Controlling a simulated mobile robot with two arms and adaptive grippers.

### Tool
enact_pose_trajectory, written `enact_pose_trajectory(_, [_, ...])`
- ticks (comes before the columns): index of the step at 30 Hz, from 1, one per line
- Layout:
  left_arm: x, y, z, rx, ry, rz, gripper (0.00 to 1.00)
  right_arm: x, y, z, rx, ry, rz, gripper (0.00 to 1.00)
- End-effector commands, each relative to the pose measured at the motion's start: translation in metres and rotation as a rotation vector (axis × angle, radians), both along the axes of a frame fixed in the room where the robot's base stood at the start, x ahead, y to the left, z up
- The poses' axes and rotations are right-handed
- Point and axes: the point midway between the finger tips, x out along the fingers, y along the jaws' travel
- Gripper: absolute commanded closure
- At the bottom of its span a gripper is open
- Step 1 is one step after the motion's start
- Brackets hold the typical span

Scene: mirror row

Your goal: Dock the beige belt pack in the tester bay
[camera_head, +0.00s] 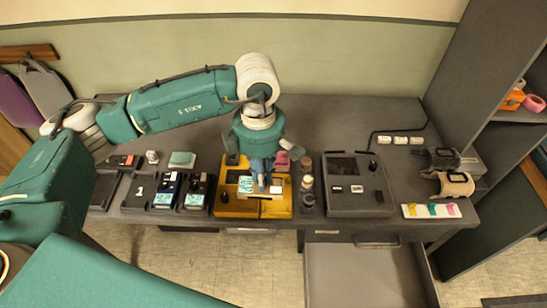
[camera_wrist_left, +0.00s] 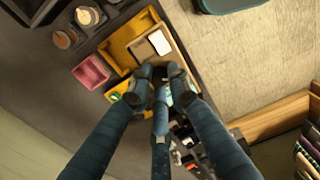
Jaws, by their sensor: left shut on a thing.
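The beige belt pack (camera_wrist_left: 145,51), with a white label, lies flat over the yellow tester tray (camera_wrist_left: 118,50) in the left wrist view. My left gripper (camera_wrist_left: 162,73) is shut on the pack's near end, where a dark part shows between the fingertips. In the head view the left gripper (camera_head: 262,180) points down over the yellow tester (camera_head: 228,206), and its fingers hide part of the pack. I cannot tell whether the pack is fully seated or slightly raised. My right gripper is not in view.
Two dark packs (camera_head: 166,192) (camera_head: 198,193) stand left of the tester. Small jars (camera_head: 307,183) and a dark grey console (camera_head: 357,202) stand close on its right. Two headsets (camera_head: 455,184) lie far right. An open drawer (camera_head: 365,275) juts out below.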

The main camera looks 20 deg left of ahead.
Motion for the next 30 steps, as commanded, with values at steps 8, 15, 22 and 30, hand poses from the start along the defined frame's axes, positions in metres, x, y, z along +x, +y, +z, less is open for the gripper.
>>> enact_pose_trajectory(8, [0.028,-0.008,-0.002,0.001,0.008,0.802,1.0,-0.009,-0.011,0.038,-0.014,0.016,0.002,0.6])
enact_pose_trajectory(15, [0.042,-0.01,-0.013,0.002,0.009,1.361,1.0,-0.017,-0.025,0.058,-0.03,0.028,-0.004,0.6])
enact_pose_trajectory(22, [0.046,-0.011,-0.021,-0.001,0.008,1.587,1.0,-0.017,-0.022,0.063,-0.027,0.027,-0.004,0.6])
enact_pose_trajectory(30, [0.046,-0.011,-0.036,0.0,0.008,1.604,1.0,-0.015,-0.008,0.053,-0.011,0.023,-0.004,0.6])
